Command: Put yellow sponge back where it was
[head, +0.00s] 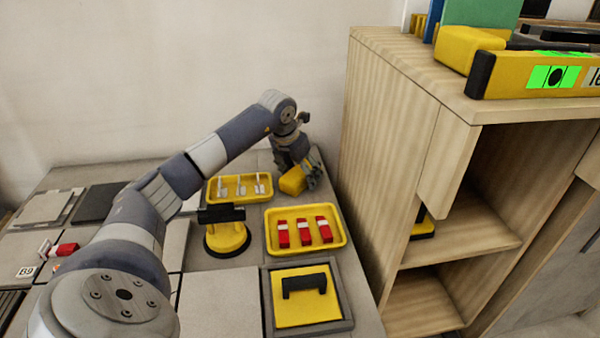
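The yellow sponge (292,181) is a small yellow block at the far right part of the worktop, behind the yellow tray of red wedges. My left gripper (303,178) points down there, with its fingers on the sponge, and appears shut on it. The sponge is tilted; the gripper hides part of it, and I cannot tell whether it touches the surface below. My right gripper is not in view.
Nearby are a yellow tray of white clips (240,198), a tray of red wedges (338,246), a suction cup (227,240) and a yellow black-handled float (306,312). A wooden cabinet (385,140) stands right, with a spirit level (520,78) and yellow block (466,48) on top.

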